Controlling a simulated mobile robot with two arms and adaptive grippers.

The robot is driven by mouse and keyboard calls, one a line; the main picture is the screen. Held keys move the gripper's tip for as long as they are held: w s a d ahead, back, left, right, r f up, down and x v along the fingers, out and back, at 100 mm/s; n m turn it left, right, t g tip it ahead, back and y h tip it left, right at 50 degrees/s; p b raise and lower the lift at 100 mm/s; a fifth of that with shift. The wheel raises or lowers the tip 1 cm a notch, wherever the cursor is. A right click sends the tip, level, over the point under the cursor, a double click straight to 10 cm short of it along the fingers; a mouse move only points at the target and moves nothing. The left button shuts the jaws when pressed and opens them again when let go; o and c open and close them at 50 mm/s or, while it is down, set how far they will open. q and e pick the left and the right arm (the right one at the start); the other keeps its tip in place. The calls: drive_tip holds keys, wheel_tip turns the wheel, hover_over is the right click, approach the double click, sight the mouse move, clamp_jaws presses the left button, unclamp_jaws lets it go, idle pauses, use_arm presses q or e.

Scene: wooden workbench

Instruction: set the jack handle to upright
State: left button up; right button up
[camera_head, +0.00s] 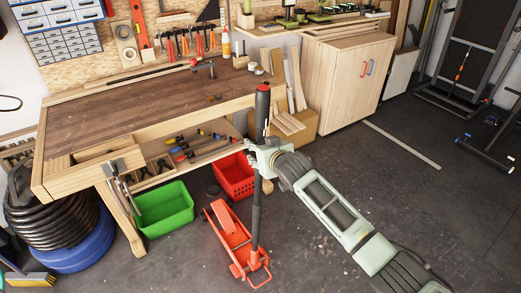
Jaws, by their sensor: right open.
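The orange-red floor jack (228,233) stands on the dark floor in front of the workbench. Its long black jack handle (257,208) rises from the jack's near end and looks close to upright, with a red tip at the top. My right gripper (252,150), on the pale green arm from the lower right, is at the handle about midway up. It is open and overlaps the handle in the picture; I cannot tell whether the handle is between the fingers or touched. The gripper hides a short middle part of the handle. My left gripper is not in view.
The wooden workbench (130,105) stands behind the jack. A green bin (165,212) and a red crate (232,178) sit below its front. Coiled black hose and a blue ring (85,258) lie at left. A wooden cabinet (340,85) stands behind right. The right floor is mostly clear.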

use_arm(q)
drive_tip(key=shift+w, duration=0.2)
use_arm(e)
drive_tip(key=v, duration=1.2)
